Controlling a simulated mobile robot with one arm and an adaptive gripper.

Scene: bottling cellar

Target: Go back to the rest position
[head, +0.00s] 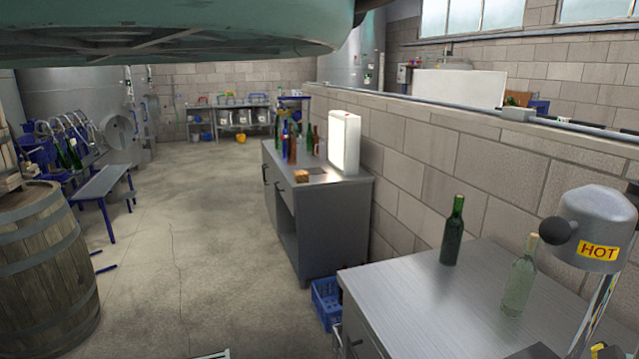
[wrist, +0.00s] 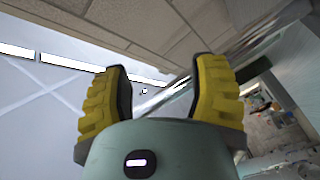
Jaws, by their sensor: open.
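My gripper (wrist: 160,97) shows in the wrist view with its two yellow, ribbed fingers spread apart. Nothing is between the fingers. Behind them are a pale surface, block wall and a metal edge. The gripper is not visible in the head view, where only a large teal part of my own body fills the top left.
A steel table (head: 428,310) at the lower right holds a dark green bottle (head: 453,236), a clear bottle (head: 519,287) and a device marked HOT (head: 598,230). A grey cabinet (head: 335,225) with a bright light panel (head: 343,142) stands beyond. A barrel (head: 45,270) is left. The middle floor is clear.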

